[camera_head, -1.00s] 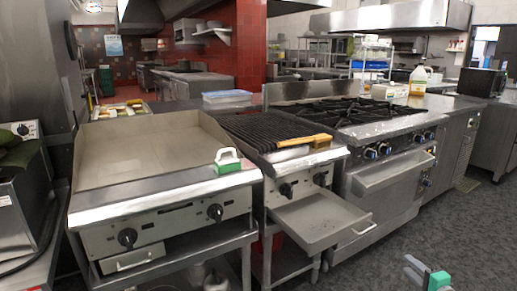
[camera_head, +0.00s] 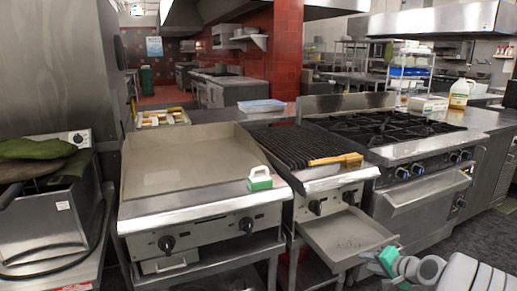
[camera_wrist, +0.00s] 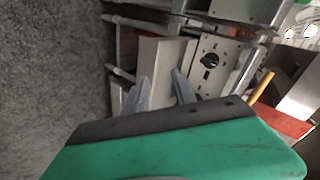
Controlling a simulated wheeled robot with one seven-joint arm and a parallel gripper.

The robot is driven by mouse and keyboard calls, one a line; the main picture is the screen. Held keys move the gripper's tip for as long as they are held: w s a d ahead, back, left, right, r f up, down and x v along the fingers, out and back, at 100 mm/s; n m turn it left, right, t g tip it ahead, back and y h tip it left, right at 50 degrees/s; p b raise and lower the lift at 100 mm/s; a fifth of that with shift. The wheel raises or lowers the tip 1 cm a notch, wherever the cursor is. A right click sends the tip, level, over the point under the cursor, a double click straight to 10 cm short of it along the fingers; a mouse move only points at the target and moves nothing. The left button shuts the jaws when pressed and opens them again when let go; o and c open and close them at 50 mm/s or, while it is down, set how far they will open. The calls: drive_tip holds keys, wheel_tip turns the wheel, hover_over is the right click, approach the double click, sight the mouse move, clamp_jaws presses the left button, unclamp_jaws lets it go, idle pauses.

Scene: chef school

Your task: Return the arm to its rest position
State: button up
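My gripper (camera_head: 372,264) shows at the bottom right of the head view, with its green part and my white-grey arm behind it. It is in front of the right corner of the pulled-out grill tray (camera_head: 345,236); I cannot tell whether they touch. In the wrist view, the two grey fingertips of my gripper (camera_wrist: 160,88) stand apart with nothing visible held between them. The tray (camera_wrist: 165,58) and a black knob (camera_wrist: 210,60) lie beyond them.
A griddle (camera_head: 190,160) holds a green-and-white scrubber (camera_head: 260,178). A wooden-handled brush (camera_head: 336,159) lies on the char grill (camera_head: 300,143). A range (camera_head: 420,185) stands to the right, a small appliance (camera_head: 45,205) at left. Grey floor (camera_wrist: 50,70) is open in the wrist view.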

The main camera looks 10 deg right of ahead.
drive_tip(key=s+a+r+n+g+p, duration=0.1)
drive_tip(key=a+r+n+g+p, duration=0.2)
drive_tip(key=a+r, duration=0.6)
drive_tip(key=s+a+r+n+g+p, duration=0.1)
drive_tip(key=a+r+n+p, duration=0.4)
drive_tip(key=a, duration=0.7)
drive_tip(key=s+a+r+n+g+p, duration=0.2)
drive_tip(key=s+a+r+p, duration=0.2)
drive_tip(key=s+a, duration=0.2)
drive_tip(key=s+a+r+n+g+h+p, duration=0.1)
drive_tip(key=s+a+r+p, duration=0.3)
drive_tip(key=s, duration=0.5)
drive_tip(key=shift+s+a+n+g+p, duration=0.25)
drive_tip(key=shift+a+n+g+p, duration=0.2)
drive_tip(key=shift+a, duration=0.8)
